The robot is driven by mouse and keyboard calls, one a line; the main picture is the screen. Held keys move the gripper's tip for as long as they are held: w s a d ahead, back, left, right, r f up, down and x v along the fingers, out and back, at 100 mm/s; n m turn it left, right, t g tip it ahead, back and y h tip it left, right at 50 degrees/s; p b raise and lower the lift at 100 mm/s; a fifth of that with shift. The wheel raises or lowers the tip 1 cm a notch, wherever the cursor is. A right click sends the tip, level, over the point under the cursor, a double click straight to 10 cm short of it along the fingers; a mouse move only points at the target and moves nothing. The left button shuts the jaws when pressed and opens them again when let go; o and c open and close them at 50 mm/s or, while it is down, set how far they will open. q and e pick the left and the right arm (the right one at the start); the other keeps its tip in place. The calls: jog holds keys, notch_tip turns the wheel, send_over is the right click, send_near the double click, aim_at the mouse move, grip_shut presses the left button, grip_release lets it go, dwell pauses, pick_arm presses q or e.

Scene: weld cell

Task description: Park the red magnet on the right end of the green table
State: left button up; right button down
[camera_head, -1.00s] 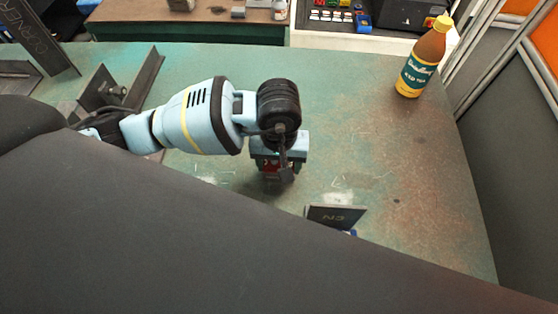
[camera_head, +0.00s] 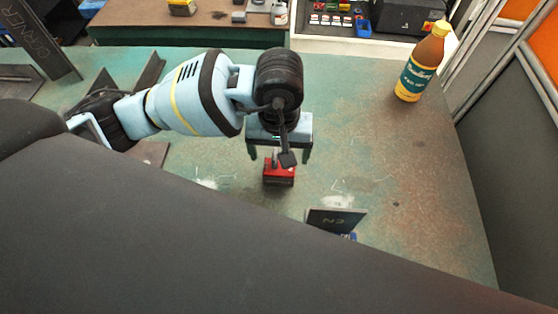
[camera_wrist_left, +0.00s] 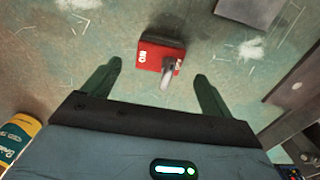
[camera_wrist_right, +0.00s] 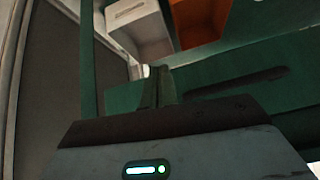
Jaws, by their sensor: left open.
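The red magnet (camera_head: 279,175) sits on the green table (camera_head: 400,190), near its middle in the head view, left of a dark plate. In the left wrist view the magnet (camera_wrist_left: 160,55) shows white lettering and a grey lever. My left gripper (camera_head: 278,155) is open and empty above the magnet. Its fingertips (camera_wrist_left: 159,72) lie to either side of the magnet in the left wrist view, clear of it. My right gripper (camera_wrist_right: 160,70) shows only in its own wrist view, with its fingers together and nothing seen between them.
A yellow-capped bottle (camera_head: 417,68) stands at the table's back right. A dark angled plate (camera_head: 335,219) stands near the front. Steel angle pieces (camera_head: 140,80) lie at the left. The table's right part is mostly clear, with grey panels (camera_head: 515,140) beyond its edge.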

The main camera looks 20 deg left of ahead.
aim_at(279, 167)
pick_arm(q)
jog(key=shift+r, duration=2.8)
